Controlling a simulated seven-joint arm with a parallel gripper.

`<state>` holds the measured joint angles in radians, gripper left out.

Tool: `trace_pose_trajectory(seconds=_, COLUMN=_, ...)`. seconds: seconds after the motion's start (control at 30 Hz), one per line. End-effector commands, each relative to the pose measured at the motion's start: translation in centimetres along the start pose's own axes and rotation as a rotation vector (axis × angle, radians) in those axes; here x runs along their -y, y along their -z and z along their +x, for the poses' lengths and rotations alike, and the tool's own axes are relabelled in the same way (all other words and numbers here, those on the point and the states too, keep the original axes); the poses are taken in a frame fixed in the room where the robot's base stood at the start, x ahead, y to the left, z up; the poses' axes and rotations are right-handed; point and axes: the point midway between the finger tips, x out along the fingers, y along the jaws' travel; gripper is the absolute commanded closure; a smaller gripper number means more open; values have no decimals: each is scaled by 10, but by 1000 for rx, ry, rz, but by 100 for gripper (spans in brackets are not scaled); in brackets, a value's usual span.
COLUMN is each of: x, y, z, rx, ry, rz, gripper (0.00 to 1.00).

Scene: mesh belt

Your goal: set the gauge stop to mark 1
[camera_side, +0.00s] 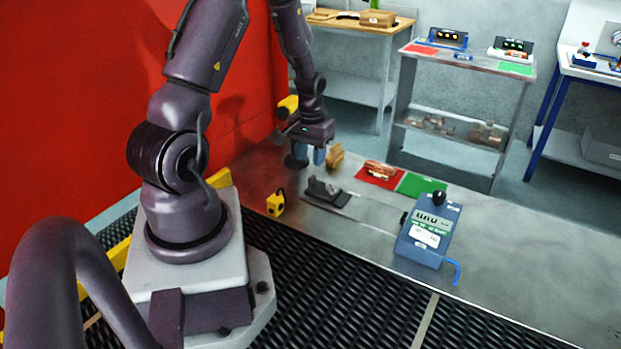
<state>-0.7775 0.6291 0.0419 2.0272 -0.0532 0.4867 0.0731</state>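My gripper (309,157) hangs over the left back part of the metal table, pointing down. Its two bluish fingers look apart, with nothing visible between them. A small dark fixture (327,191) lies on the table in front of the gripper and slightly right of it, apart from the fingers. A blue box (428,232) stands further right, with a black knob on top, a white label and a row of small marks. I cannot tell for sure which of these is the gauge stop, and mark 1 is too small to read.
A yellow block (275,203) stands left of the dark fixture. A wooden piece (335,156) is right beside the gripper. A red mat (377,175) with parts on it and a green mat (422,186) lie behind. The table's right side is clear; black mesh belt (340,295) runs in front.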

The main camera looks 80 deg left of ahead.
Motion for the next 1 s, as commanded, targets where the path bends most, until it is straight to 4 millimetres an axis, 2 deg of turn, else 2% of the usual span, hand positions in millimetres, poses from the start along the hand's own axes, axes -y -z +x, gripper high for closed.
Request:
trace_pose_trajectory(seconds=0.1, x=0, y=-1, z=27, rx=5, ry=0, rz=0, gripper=62)
trace_pose_trajectory(seconds=0.3, x=0, y=0, z=58, rx=3, ry=0, rz=-1, gripper=62)
trace_pose_trajectory(seconds=0.5, x=0, y=0, z=71, rx=0, ry=0, rz=0, gripper=62)
trace_pose_trajectory(seconds=0.77, x=0, y=0, z=72, rx=-1, ry=0, rz=0, gripper=62)
trace_pose_trajectory(seconds=0.8, x=0, y=0, z=72, rx=-1, ry=0, rz=0, gripper=66)
trace_pose_trajectory(seconds=0.93, x=0, y=0, z=72, rx=-1, ry=0, rz=0, gripper=96)
trace_pose_trajectory(seconds=1.0, x=0, y=0, z=72, rx=-1, ry=0, rz=0, gripper=100)
